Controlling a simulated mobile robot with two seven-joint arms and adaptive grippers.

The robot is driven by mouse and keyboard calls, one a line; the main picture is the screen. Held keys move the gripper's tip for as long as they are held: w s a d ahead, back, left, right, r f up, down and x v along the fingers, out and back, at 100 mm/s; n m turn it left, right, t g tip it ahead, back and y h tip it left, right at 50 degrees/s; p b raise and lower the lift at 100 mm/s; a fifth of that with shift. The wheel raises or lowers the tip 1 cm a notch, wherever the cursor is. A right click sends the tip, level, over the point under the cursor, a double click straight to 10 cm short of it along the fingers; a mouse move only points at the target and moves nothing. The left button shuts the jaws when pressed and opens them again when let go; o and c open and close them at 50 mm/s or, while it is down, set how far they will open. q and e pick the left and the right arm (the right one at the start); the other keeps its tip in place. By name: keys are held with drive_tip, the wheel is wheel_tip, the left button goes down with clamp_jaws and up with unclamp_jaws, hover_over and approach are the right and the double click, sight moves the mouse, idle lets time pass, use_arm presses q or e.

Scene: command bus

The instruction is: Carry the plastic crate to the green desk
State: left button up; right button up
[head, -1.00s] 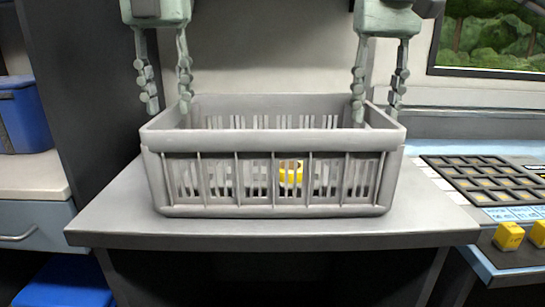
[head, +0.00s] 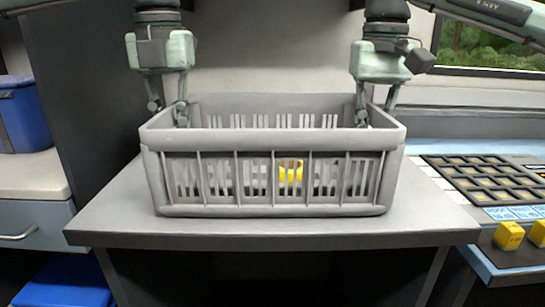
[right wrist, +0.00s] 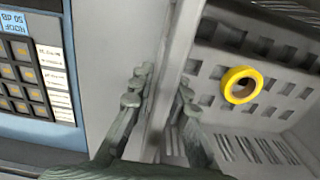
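The grey plastic crate (head: 272,210) sits level on a grey-topped table (head: 270,228), with slotted walls. A yellow ring (right wrist: 242,84), like a tape roll, lies inside; it shows through the front slots. My left gripper (head: 168,112) points down over the crate's left side wall, one finger outside and one inside. My right gripper (head: 375,112) straddles the right side wall the same way; in the right wrist view its fingers (right wrist: 163,98) stand either side of the wall, apart. Both look open. The left fingertips are partly hidden by the crate. I see no clearly green desk.
A console with dark keys (head: 490,180) and yellow blocks (head: 510,236) stands at the right. Blue bins, one on the shelf (head: 22,115), and a drawer unit (head: 35,225) are at the left. A wall stands behind the crate. The tabletop in front is clear.

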sight(169, 107)
use_arm(q)
clamp_jaws()
use_arm(e)
clamp_jaws()
use_arm(q)
drive_tip(key=shift+r, duration=0.15)
use_arm(e)
drive_tip(key=shift+r, duration=0.15)
